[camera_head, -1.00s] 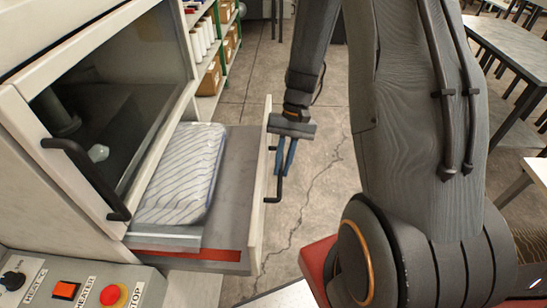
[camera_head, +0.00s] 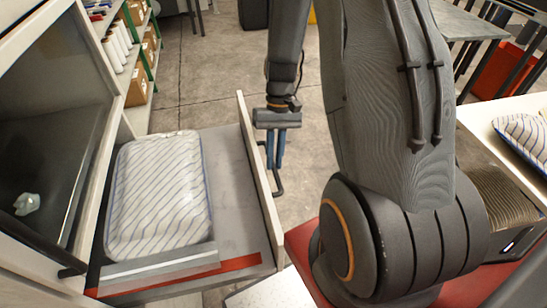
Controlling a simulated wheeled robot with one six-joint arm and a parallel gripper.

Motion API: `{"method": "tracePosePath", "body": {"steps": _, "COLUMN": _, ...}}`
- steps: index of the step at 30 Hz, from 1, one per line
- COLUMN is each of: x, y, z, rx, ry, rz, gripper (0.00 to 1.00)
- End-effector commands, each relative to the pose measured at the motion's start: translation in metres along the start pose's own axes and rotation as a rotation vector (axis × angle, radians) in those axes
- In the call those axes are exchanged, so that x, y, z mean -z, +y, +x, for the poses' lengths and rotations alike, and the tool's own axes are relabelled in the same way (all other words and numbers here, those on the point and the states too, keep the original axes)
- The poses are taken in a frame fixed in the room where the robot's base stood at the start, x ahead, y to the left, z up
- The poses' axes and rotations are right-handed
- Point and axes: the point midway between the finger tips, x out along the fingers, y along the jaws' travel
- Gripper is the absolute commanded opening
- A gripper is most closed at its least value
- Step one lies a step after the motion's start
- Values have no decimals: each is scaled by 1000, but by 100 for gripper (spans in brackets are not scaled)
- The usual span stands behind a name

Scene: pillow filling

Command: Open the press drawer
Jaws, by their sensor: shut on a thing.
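The press drawer (camera_head: 232,204) is pulled out from the white press at the left. A white pillow with dark diagonal stripes and blue piping (camera_head: 158,195) lies in it. The drawer's front panel (camera_head: 258,170) stands at its right side, with a black bar handle (camera_head: 277,181) on the outer face. My gripper (camera_head: 274,160) points down outside the panel, its blue fingers shut on the handle. The fingers partly hide the upper part of the handle.
The press's dark window (camera_head: 45,120) is at the left. Shelves with boxes (camera_head: 139,80) stand at the back left. Another striped pillow (camera_head: 524,138) lies on a white table at the right. Bare floor (camera_head: 205,80) lies beyond the drawer.

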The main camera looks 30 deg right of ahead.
Motion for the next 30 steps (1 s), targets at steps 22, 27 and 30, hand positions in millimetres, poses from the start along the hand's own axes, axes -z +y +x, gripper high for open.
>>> {"method": "tracePosePath", "body": {"steps": 22, "x": 2, "y": 1, "z": -20, "rx": 0, "ry": 6, "rz": 1, "gripper": 31}}
{"method": "tracePosePath", "body": {"steps": 27, "x": 3, "y": 1, "z": -48, "rx": 0, "ry": 8, "rz": 1, "gripper": 31}}
{"method": "tracePosePath", "body": {"steps": 30, "x": 3, "y": 1, "z": -62, "rx": 0, "ry": 8, "rz": 2, "gripper": 31}}
